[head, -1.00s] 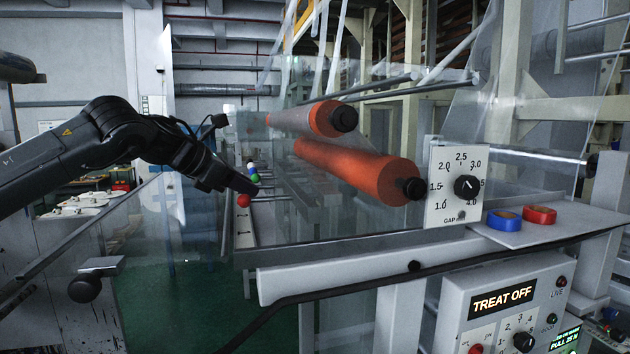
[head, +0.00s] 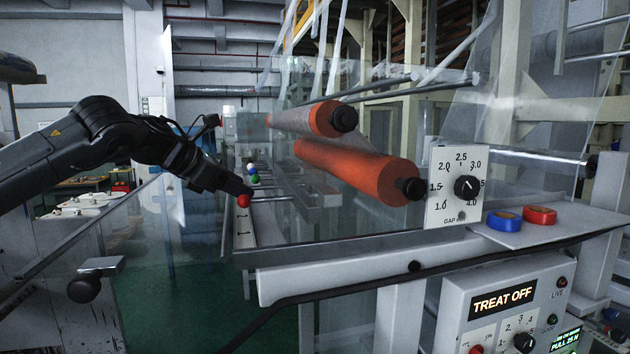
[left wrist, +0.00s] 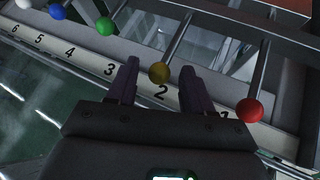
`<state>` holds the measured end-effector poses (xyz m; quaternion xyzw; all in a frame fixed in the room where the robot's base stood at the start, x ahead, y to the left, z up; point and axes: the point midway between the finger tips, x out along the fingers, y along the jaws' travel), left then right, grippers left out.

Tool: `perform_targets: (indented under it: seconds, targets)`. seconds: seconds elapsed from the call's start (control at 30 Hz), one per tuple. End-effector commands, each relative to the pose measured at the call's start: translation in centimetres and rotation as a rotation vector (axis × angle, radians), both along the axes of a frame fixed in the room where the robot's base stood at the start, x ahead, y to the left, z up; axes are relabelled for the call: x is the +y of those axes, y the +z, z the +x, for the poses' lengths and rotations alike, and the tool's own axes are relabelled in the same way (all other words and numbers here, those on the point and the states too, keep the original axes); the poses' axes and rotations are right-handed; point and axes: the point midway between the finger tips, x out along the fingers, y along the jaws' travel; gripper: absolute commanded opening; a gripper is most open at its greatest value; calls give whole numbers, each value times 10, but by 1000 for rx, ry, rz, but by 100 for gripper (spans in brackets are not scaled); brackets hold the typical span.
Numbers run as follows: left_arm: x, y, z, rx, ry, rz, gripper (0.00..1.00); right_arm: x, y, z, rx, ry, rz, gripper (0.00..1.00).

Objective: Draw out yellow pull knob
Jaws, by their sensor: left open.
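The yellow knob (left wrist: 159,72) shows in the left wrist view on a thin metal rod, above the number 2 on a white numbered strip. My left gripper (left wrist: 159,66) is open, with one dark finger on each side of the yellow knob in the picture. Contact is not visible, and I cannot tell how deep the knob sits between the fingers. In the head view my left gripper (head: 246,190) is just above the red knob (head: 243,200), and the yellow knob is hidden there. My right gripper is in neither view.
In the left wrist view the red knob (left wrist: 249,110) is close to the right finger. The green (left wrist: 105,26), blue (left wrist: 57,12) and white (left wrist: 23,4) knobs lie to the left. Clear panels and orange rollers (head: 362,172) stand right of the arm in the head view.

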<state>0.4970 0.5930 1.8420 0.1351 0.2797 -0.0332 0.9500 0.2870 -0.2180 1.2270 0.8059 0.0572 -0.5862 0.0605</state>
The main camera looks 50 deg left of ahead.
Motion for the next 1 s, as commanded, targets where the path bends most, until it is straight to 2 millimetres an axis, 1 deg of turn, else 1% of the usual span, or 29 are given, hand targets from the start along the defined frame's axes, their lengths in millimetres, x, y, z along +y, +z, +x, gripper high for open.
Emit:
perform_targets:
  seconds: [0.7, 1.0]
  targets:
    - [-1, 29, -44, -1, 0, 0, 51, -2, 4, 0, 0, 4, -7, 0]
    - [-1, 32, -50, 0, 0, 0, 51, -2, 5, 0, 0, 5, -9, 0]
